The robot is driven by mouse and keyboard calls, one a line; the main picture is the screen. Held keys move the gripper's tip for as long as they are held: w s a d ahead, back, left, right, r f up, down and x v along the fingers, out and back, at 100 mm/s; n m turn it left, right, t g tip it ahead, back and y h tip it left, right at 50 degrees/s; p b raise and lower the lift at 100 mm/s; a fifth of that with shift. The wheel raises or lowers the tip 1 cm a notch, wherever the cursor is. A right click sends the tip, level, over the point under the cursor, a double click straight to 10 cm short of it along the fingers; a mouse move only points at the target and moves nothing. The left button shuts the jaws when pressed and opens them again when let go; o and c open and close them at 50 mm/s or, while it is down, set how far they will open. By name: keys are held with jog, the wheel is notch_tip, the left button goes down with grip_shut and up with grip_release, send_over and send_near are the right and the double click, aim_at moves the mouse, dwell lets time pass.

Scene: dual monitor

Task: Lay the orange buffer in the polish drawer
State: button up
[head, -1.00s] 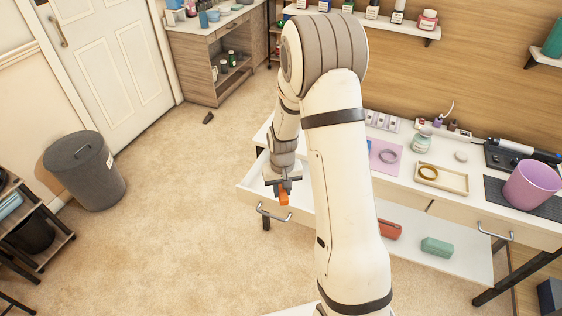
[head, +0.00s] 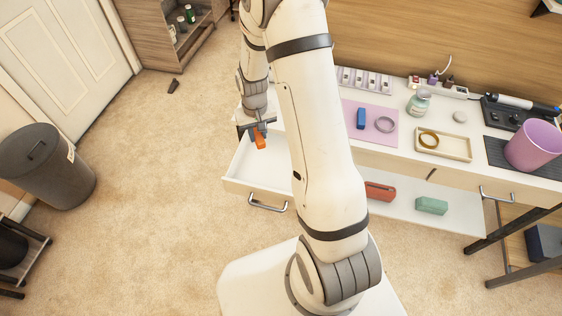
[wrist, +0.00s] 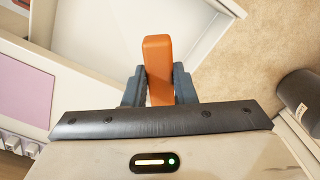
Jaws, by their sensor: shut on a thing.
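The orange buffer (head: 259,140) is between the fingers of my gripper (head: 261,128), which is shut on it. In the wrist view the buffer (wrist: 157,62) sticks out past both dark fingers (wrist: 159,86). The open white drawer (head: 240,184) at the table's left end has a metal handle (head: 267,205) on its front. The buffer shows over the back left part of the drawer in the head view, and seems to be above it. The drawer's pale floor (wrist: 105,35) shows bare in the wrist view. My arm hides the drawer's right part in the head view.
On the table are a blue block (head: 361,118) and a grey ring (head: 385,125) on a pink mat (head: 352,141), a tray (head: 465,146) with a gold ring, and a purple cup (head: 535,146). Red (head: 379,191) and green (head: 431,205) cases lie on the shelf below. A bin (head: 50,165) stands left.

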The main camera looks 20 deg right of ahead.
notch_tip(320, 180, down, 6)
jog(key=m+b, duration=0.4)
jog(key=b, duration=1)
jog(key=m+b, duration=0.3)
jog(key=b, duration=0.6)
send_near(261, 173)
notch_tip(261, 173, down, 6)
jog(key=shift+w+f, duration=0.1)
jog(key=shift+f, duration=0.2)
jog(key=o, duration=1)
jog(key=shift+c, duration=0.2)
